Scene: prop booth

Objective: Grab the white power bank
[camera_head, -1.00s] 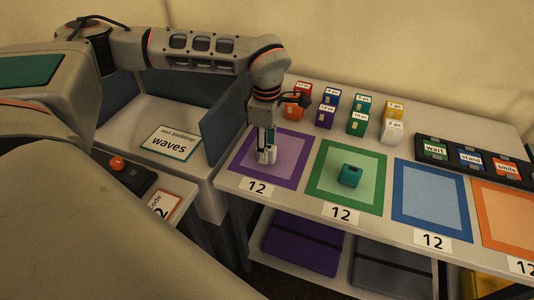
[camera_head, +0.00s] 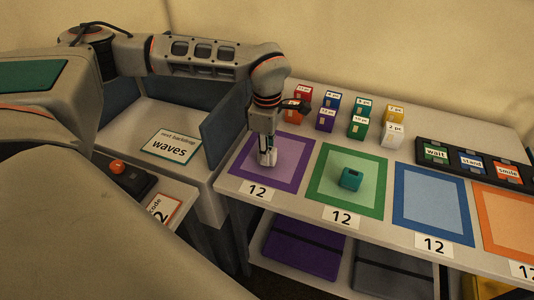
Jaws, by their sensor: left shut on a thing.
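My left gripper (camera_head: 267,160) points straight down over the purple-bordered mat (camera_head: 285,178). It is shut on a small white object, the white power bank (camera_head: 268,158), at the mat's upper middle. The fingers hide much of the power bank, and I cannot tell whether it still touches the mat. My right gripper is not in view.
A teal device (camera_head: 350,179) lies on the green mat (camera_head: 345,209) to the right. The blue mat (camera_head: 431,223) is bare. Several small labelled boxes (camera_head: 358,127) stand behind, close to my left wrist. A black tray (camera_head: 436,153) holds labelled blocks. A blue partition (camera_head: 225,130) stands left of the gripper.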

